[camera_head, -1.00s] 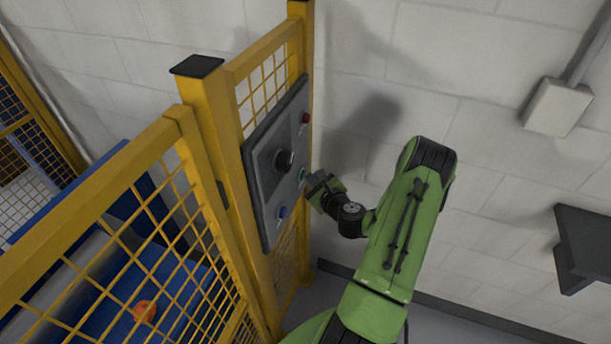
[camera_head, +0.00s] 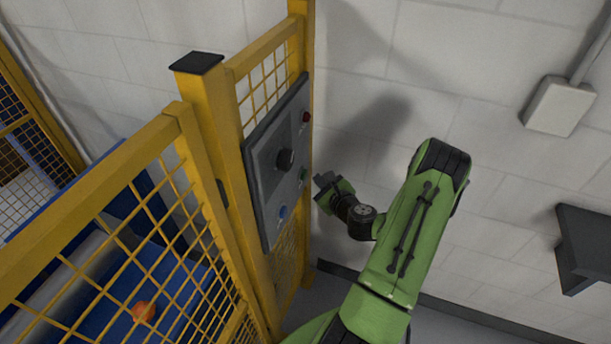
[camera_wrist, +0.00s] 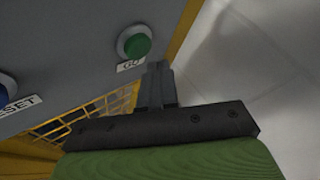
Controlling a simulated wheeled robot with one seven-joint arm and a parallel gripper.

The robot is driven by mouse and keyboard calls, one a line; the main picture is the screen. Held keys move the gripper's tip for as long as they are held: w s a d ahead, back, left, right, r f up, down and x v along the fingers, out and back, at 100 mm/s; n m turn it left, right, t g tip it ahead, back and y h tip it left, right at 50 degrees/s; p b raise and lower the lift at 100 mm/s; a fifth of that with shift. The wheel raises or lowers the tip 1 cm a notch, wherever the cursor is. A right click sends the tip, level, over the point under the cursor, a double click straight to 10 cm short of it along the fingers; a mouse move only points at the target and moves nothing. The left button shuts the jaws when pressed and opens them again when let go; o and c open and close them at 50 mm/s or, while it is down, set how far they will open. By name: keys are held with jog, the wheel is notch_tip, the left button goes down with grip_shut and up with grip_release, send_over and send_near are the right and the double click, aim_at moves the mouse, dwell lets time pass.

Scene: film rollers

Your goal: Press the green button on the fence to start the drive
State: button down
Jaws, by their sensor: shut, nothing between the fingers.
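The control panel (camera_head: 262,205) is a grey plate on the yellow fence. It bears a green button (camera_head: 303,174), a blue button (camera_head: 282,212), a red button (camera_head: 306,117) and a black rotary knob (camera_head: 285,159). In the wrist view the green button (camera_wrist: 137,45) has a pale ring and a "GO" label under it. My gripper (camera_head: 322,181) is to the right of the panel, apart from it, with its fingers shut and empty. In the wrist view my gripper's fingertips (camera_wrist: 158,68) show just below and right of the green button.
The yellow mesh fence (camera_head: 105,215) fills the left. Behind it is a blue machine with a roller and an orange object (camera_head: 144,311). A white wall box (camera_head: 558,106) and a dark box (camera_head: 590,248) are on the right wall.

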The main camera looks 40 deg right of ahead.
jog(key=s, duration=0.1)
jog(key=s+d, duration=0.2)
jog(key=s, duration=0.1)
jog(key=shift+b, duration=0.3)
dwell(0.6)
